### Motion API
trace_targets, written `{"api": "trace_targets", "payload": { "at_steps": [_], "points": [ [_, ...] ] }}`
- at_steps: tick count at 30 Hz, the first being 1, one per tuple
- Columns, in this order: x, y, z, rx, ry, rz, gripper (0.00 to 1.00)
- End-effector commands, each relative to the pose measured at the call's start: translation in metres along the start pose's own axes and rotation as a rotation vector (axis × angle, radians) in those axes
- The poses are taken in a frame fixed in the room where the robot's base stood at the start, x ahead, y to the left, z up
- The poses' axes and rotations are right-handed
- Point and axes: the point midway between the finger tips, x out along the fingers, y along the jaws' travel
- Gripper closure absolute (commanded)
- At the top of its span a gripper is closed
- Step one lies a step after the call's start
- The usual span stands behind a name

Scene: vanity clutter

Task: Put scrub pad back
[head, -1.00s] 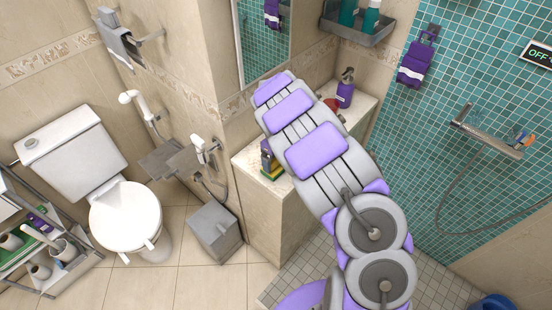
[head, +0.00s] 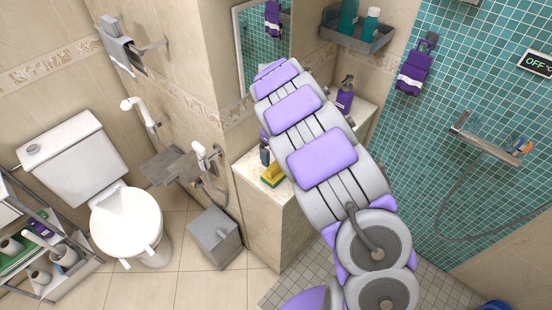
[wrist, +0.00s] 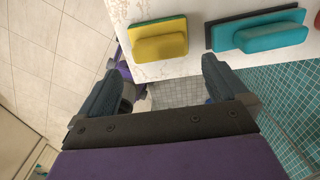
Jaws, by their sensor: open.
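A yellow sponge-like pad with a green layer (wrist: 160,45) lies on the pale counter in the wrist view. It also shows in the head view (head: 272,176) at the counter's left front edge. Beside it in the wrist view is a teal block-shaped pad with a dark layer (wrist: 262,36). I cannot tell for sure which one is the scrub pad. My gripper (wrist: 161,78) is open, with its two fingers spread and nothing between them. Its fingertips are at the counter's edge, apart from both pads. In the head view my arm hides the gripper and the counter's middle.
The counter (head: 256,197) has a dark bottle (head: 265,150) near the yellow pad and a purple pump bottle (head: 345,95) farther back. A grey wall shelf (head: 357,38) with teal bottles hangs above. A grey bin (head: 215,238) and a toilet (head: 126,222) stand to the left.

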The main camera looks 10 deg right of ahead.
Motion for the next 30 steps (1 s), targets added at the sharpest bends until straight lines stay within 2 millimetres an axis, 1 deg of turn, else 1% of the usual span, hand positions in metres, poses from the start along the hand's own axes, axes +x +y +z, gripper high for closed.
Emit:
{"api": "trace_targets", "payload": {
  "at_steps": [1, 4, 7, 12, 14, 16, 17, 20, 21, 23, 26, 30],
  "points": [
    [-0.013, 0.0, 0.001, 0.0, -0.003, -0.002, 0.0],
    [-0.028, 0.0, 0.0, 0.001, 0.0, 0.002, 0.0],
    [-0.038, 0.0, 0.0, 0.002, 0.001, 0.002, 0.0],
    [-0.044, 0.0, -0.002, -0.005, 0.003, 0.001, 0.0],
    [-0.049, 0.0, -0.006, -0.028, 0.006, -0.004, 0.0],
    [-0.061, 0.0, -0.016, -0.084, 0.013, -0.018, 0.0],
    [-0.067, 0.001, -0.023, -0.117, 0.018, -0.023, 0.0],
    [-0.093, 0.007, -0.052, -0.27, 0.039, -0.036, 0.0],
    [-0.104, 0.011, -0.065, -0.342, 0.049, -0.037, 0.0],
    [-0.119, 0.019, -0.085, -0.455, 0.061, -0.036, 0.0],
    [-0.14, 0.037, -0.118, -0.65, 0.076, -0.021, 0.0],
    [-0.163, 0.07, -0.161, -0.944, 0.081, 0.01, 0.0]
  ]
}}
